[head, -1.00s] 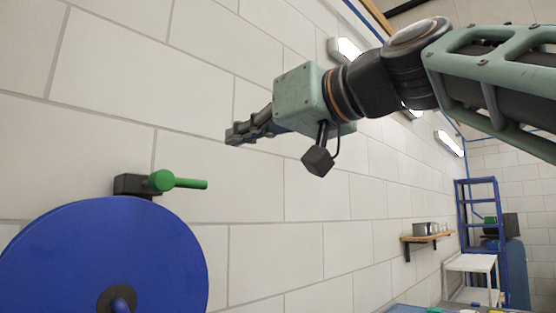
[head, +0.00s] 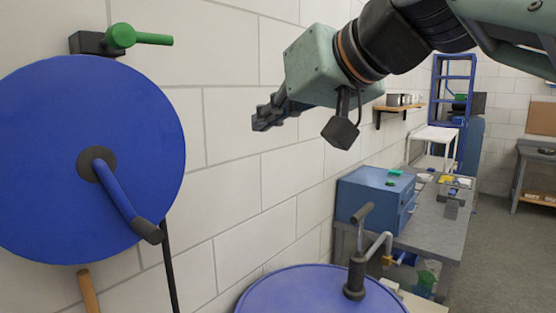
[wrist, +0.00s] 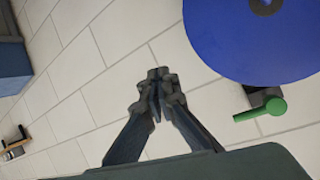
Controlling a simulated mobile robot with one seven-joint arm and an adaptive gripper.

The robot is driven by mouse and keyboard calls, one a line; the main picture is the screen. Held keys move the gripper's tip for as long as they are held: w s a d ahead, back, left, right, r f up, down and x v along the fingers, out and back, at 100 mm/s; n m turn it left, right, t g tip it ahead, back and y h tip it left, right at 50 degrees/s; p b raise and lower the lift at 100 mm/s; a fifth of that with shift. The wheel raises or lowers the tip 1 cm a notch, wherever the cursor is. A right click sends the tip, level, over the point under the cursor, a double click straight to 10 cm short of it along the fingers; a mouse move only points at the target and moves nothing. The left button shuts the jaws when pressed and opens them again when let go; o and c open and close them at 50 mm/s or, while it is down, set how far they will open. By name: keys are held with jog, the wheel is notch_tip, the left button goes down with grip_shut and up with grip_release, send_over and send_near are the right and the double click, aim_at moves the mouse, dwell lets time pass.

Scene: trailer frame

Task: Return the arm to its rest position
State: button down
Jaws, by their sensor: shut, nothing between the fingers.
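My gripper (head: 262,121) hangs in the air in front of the white block wall, at the end of my raised arm. In the wrist view its fingertips (wrist: 158,80) are together with nothing between them. A large blue disc (head: 60,170) with a crank handle (head: 125,205) is on the wall to the left of my gripper. Above the disc a green lever (head: 138,38) sits on a dark block. The gripper is apart from both. In the wrist view the disc (wrist: 245,45) and green lever (wrist: 262,110) are on the right.
A blue drum (head: 310,290) with a crank pipe on top stands below my arm. Behind it, a grey bench (head: 440,222) carries a blue cabinet (head: 365,200) and small items. A wooden shelf (head: 400,105) is on the wall. Open floor (head: 500,250) lies at right.

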jog(key=s+d+f+m+g+h, duration=0.1)
jog(key=s+d+f, duration=0.3)
jog(key=f, duration=0.6)
jog(key=s+d+f+m+g+h+p, duration=0.1)
jog(key=s+d+f+h, duration=0.3)
jog(key=f, duration=0.7)
jog(key=s+d+f+m+g+h+p, duration=0.1)
jog(key=s+d+f, duration=0.4)
jog(key=f, duration=0.6)
jog(key=shift+s+d+m+g+h, duration=0.35)
jog(key=shift+d+m+g+h, duration=0.55)
jog(key=shift+d, duration=0.25)
jog(key=shift+a+f, duration=0.1)
